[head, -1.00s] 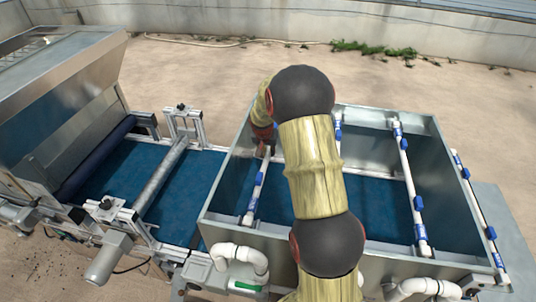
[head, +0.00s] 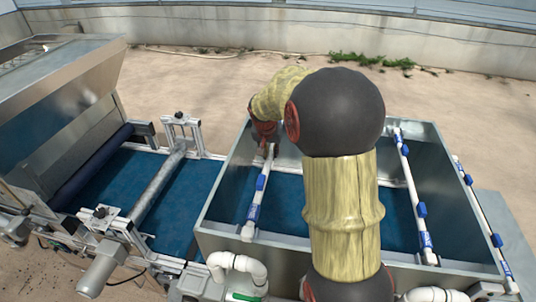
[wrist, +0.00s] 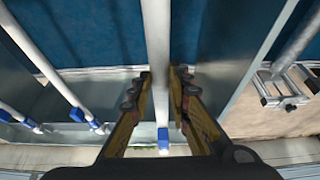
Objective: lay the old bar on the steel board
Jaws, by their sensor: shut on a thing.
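My gripper (head: 264,138) is at the far wall of the steel box, shut on the leftmost white bar (head: 254,208), which has blue fittings. In the wrist view my gripper (wrist: 163,76) has a finger on each side of this bar (wrist: 157,30), with a blue fitting just beyond the fingers. The bar runs from front to back over the box; I cannot tell whether it is clear of the rim. A bare grey steel board (head: 505,222) shows at the right of the box. Another white bar (head: 473,196) lies along its left side. No marking shows which bar is old.
The open steel box (head: 216,190) has a blue floor. Another white bar (head: 411,185) crosses it on the right. My arm hides its middle. A conveyor with a metal roller (head: 160,182) and a steel hopper (head: 65,85) stand at left. White pipes (head: 238,263) curve at the front.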

